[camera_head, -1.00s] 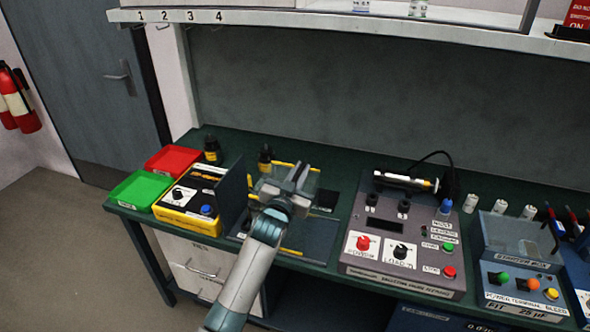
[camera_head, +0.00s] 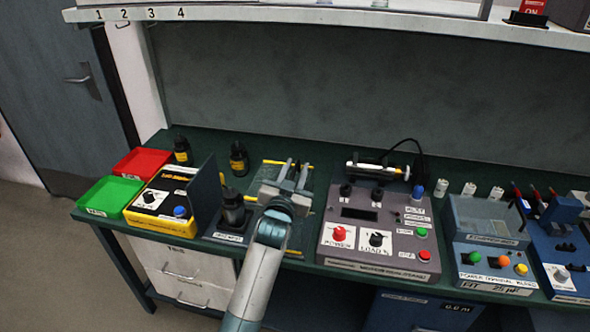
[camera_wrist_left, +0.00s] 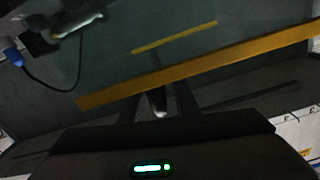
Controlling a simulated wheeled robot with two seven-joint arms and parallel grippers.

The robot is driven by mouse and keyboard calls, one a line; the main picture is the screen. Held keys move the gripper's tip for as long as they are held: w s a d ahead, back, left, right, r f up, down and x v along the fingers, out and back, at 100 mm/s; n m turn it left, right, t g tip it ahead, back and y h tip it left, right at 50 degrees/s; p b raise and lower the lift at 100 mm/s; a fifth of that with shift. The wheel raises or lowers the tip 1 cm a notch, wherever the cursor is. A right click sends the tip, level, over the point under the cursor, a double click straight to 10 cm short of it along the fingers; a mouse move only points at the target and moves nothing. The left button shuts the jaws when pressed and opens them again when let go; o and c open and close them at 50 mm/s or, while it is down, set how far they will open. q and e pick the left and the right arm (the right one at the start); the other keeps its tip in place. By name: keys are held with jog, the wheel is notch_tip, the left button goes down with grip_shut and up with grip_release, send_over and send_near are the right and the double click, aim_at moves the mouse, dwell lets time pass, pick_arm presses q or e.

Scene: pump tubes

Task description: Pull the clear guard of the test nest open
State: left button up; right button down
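The test nest appears to be the dark flat station (camera_head: 228,237) left of centre in the head view, with a black bottle-shaped piece (camera_head: 232,210) standing on it. A see-through panel with yellow edge strips (camera_head: 268,163), which looks like its clear guard, lies partly behind my left gripper. My left gripper (camera_head: 294,170) is over this panel, its two fingers apart. In the left wrist view, the yellow-edged panel (camera_wrist_left: 200,70) crosses just beyond the fingers (camera_wrist_left: 158,100). A small pale thing shows between them; whether they grip it is unclear. My right gripper is out of view.
A yellow box (camera_head: 160,195) with an upright dark panel (camera_head: 206,188) stands left, beside green (camera_head: 108,195) and red (camera_head: 142,162) bins. A grey control box (camera_head: 365,235) stands close right. A blue station with a clear cover (camera_head: 490,218) is farther right.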

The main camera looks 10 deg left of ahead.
pick_arm(q)
jog(key=shift+s, duration=0.1)
jog(key=shift+s, duration=0.45)
jog(key=s+b, duration=0.4)
jog(key=s, duration=1.2)
jog(key=shift+s+a, duration=0.15)
jog(key=shift+a, duration=0.15)
jog(key=shift+f, duration=0.1)
